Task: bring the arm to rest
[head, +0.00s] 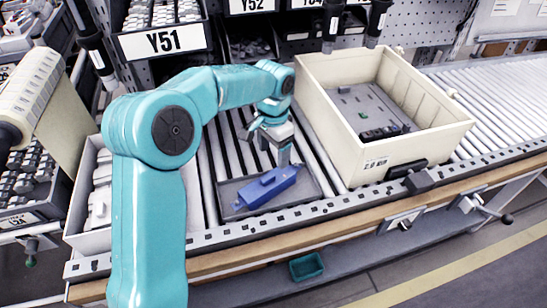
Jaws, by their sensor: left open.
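My left arm (146,190) is teal and rises from the bottom left, then reaches over the roller conveyor. My left gripper (284,158) is open and points down, just above and behind a blue object (268,187). The blue object lies on a dark flat tray (229,193) on the rollers. I cannot tell whether the fingers touch it. My right gripper is not in view.
A large cream crate (318,113) with grey and dark parts stands on the conveyor to the right. A white bin (88,240) of pale parts is left of my arm. Black hanging tools (333,20) hang at the back. Rollers (495,100) at far right are clear.

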